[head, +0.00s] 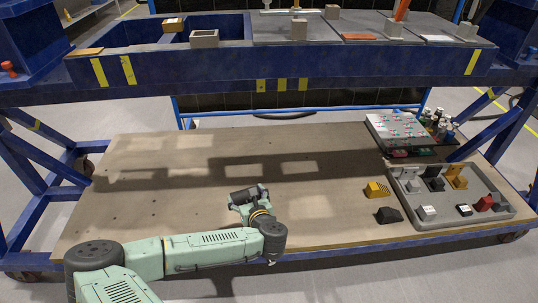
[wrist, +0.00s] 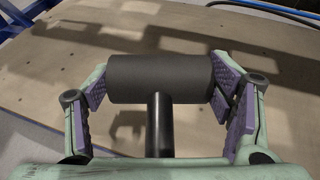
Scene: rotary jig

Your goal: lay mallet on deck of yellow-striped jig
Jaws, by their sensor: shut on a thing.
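My gripper (wrist: 160,85) is shut on a mallet, with its purple pads on the two ends of the dark cylindrical head (wrist: 160,78). The black handle (wrist: 160,125) points back toward my wrist. In the head view the mallet (head: 243,196) is low over the wooden lower shelf; I cannot tell if it touches the shelf. The yellow-striped jig (head: 200,71) is the large blue frame above and behind. Its grey deck panels (head: 270,31) lie at the top, well above my gripper.
Grey blocks (head: 204,38) and an orange plate (head: 358,37) are on the jig's top, beside an open bay at left. On the shelf (head: 150,215), a grey tray (head: 450,216) of parts, a yellow block (head: 377,189) and a black block (head: 389,215) stand at right. The shelf's left side is clear.

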